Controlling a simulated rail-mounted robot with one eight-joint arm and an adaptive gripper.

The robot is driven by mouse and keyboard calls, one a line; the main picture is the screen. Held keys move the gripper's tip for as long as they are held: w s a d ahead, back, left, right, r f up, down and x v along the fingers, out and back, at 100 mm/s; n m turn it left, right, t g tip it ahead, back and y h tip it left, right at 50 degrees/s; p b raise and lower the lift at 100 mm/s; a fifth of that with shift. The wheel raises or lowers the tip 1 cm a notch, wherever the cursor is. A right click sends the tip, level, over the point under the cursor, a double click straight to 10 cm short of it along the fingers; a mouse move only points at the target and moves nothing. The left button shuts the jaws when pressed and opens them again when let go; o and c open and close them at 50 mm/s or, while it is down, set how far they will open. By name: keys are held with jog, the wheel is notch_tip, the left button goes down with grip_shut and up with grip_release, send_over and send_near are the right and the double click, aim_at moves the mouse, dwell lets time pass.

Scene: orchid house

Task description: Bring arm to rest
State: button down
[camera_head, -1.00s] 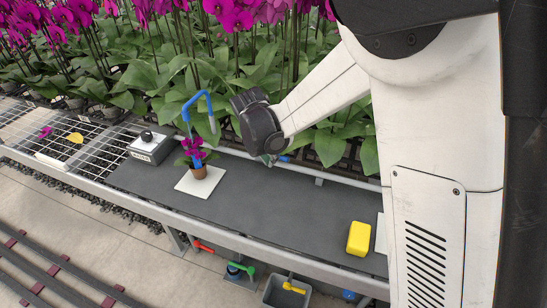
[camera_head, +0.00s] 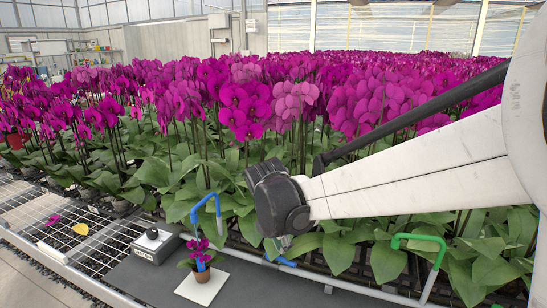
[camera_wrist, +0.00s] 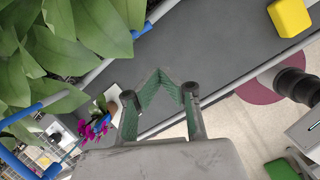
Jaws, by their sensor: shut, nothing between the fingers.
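My arm reaches in from the right in the head view, with my gripper (camera_head: 278,249) over the back edge of the bench, among orchid leaves. In the wrist view my gripper (camera_wrist: 160,72) has its green-padded fingers meeting at the tips, with nothing between them. A small potted orchid (camera_head: 203,272) with purple flowers stands upright on a white square mat (camera_head: 213,285), left of my gripper and apart from it. The pot (camera_wrist: 113,94) also shows in the wrist view, left of the fingers.
A blue hooked pipe (camera_head: 206,199) rises behind the small orchid. A grey box with a knob (camera_head: 153,246) stands to its left. A green-topped hooked pipe (camera_head: 420,238) is at right. Dense orchids fill the back. A yellow block (camera_wrist: 290,17) sits on the dark bench (camera_wrist: 215,38).

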jog(key=s+d+r+m+t, duration=0.2)
jog(key=s+d+r+m, duration=0.1)
jog(key=s+d+m, duration=0.6)
jog(key=s+d+r+m+t+y, duration=0.1)
jog(key=s+d+r+m+t, duration=0.1)
jog(key=s+d+m, duration=0.7)
jog(key=s+r+m, duration=0.1)
jog(key=s+m, duration=0.4)
jog(key=m, duration=0.2)
jog(key=shift+r+m+y, duration=0.3)
jog(key=shift+m, duration=0.1)
